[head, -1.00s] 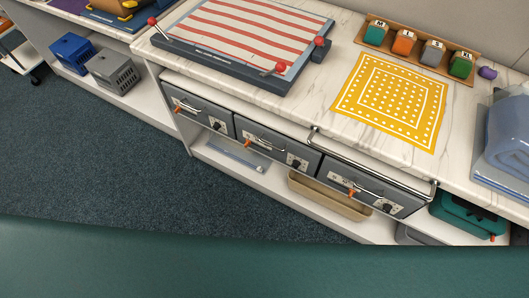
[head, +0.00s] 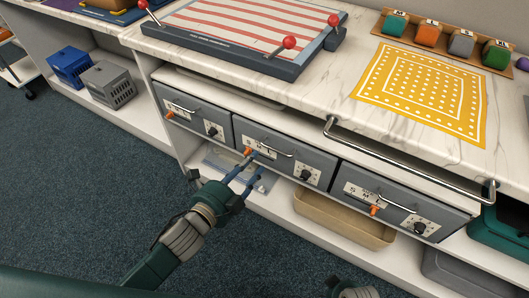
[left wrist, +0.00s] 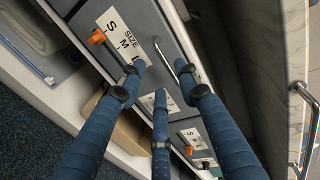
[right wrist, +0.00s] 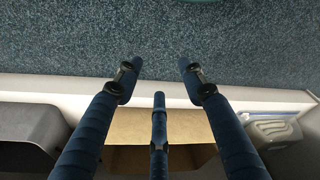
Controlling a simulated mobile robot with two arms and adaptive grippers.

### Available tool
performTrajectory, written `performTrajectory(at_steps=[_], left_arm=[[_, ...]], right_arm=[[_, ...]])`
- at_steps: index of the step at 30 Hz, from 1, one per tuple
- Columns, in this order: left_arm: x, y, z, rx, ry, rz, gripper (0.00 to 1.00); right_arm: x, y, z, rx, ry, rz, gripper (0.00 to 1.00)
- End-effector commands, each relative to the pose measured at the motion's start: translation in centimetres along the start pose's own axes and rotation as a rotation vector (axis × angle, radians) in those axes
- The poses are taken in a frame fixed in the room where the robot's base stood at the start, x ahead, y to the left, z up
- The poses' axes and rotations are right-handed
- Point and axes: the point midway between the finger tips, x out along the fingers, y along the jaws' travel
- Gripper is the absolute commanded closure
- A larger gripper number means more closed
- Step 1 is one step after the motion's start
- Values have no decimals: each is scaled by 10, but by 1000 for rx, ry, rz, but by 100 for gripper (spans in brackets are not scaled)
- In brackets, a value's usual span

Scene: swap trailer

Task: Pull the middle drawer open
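Three grey drawers hang in a row under the marble counter. The middle drawer (head: 290,152) is closed, with a metal bar handle (head: 271,147), an orange lever, a black knob and a size label. The left wrist view shows a drawer front (left wrist: 133,28) close up with its handle (left wrist: 180,67). My left gripper (head: 247,168) is in front of the lower left part of the middle drawer, its fingers apart and empty. In the left wrist view its fingertips (left wrist: 165,82) are near the handle, not closed on it. My right gripper (right wrist: 158,80) is open and empty, facing the carpet and lower shelf.
A left drawer (head: 193,114) and a right drawer (head: 387,203) flank the middle one. A metal rail (head: 400,163) sticks out from the counter edge at right. A tan bin (head: 342,219) stands on the lower shelf. The carpet in front is clear.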

Motion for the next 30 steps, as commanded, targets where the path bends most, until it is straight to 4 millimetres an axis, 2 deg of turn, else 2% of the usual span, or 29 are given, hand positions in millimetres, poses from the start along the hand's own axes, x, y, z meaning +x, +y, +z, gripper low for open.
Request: performTrajectory(at_steps=[1, 6, 12, 17, 24, 25, 30], left_arm=[[12, 0, 1, -1, -2, -3, 67], [45, 0, 1, -2, -1, -3, 67], [72, 1, 1, -2, -1, -1, 67], [80, 1, 0, -3, -1, 0, 67], [81, 1, 0, -4, -1, 1, 67], [81, 1, 0, -4, -1, 1, 69], [81, 1, 0, -4, -1, 1, 100]], right_arm=[[-3, 0, -3, 0, 5, 1, 60], [-15, 1, -13, 2, 13, 2, 60], [-28, 2, -21, 3, 21, 3, 60], [-33, 2, -23, 4, 22, 3, 60], [-34, 2, -24, 4, 23, 3, 60], [-34, 2, -24, 4, 23, 3, 60], [-34, 2, -24, 4, 23, 3, 60]])
